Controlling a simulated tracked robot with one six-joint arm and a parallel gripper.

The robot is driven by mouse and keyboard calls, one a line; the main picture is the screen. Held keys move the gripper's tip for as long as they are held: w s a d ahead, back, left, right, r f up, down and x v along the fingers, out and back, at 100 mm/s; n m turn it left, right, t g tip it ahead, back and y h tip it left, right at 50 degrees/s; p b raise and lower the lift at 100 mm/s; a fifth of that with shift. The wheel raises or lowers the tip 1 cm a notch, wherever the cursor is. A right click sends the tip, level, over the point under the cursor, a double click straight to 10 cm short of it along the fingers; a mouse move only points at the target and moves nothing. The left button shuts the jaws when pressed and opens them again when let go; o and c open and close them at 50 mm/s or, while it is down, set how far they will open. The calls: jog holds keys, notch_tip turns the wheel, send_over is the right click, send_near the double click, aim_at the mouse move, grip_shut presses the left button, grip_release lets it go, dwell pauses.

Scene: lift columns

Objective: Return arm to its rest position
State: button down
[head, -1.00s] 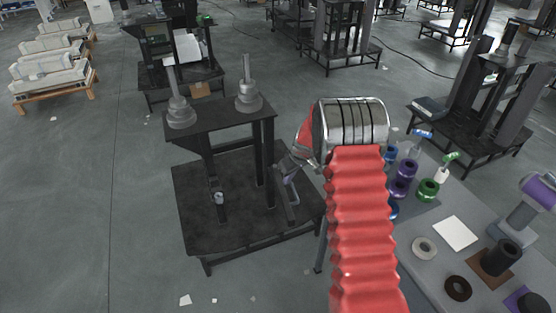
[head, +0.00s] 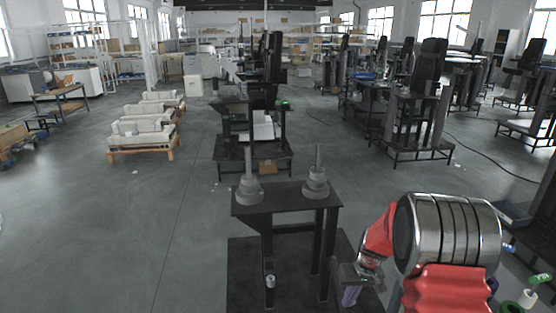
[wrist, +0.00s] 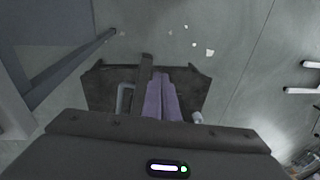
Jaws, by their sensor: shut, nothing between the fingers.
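My red and silver arm (head: 445,235) shows at the lower right of the head view. My gripper (head: 350,297) hangs low, beside the right leg of a black stand (head: 285,200), apart from its top as far as I can see. In the wrist view the purple fingers of my gripper (wrist: 160,98) lie side by side, shut, with nothing seen between them. Two grey stepped pieces with upright rods, a left one (head: 249,190) and a right one (head: 317,187), stand on the stand's top.
The stand's dark base plate (head: 245,275) lies beneath my gripper. Another dark stand (head: 250,150) is behind, with several more at the back right. Pallets with pale parts (head: 143,140) are at the left. The grey floor (head: 110,230) at the left is clear.

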jog(key=s+a+r+t+h, duration=0.1)
jog(key=s+a+r+t, duration=0.1)
jog(key=s+r, duration=1.3)
jog(key=s+a+r+t, duration=0.2)
jog(key=s+a+r, duration=0.2)
jog(key=s+r, duration=1)
jog(key=shift+s+a+r+m+t+h, duration=0.3)
jog(key=shift+s+r+m+t+h, duration=0.1)
jog(key=shift+s, duration=0.2)
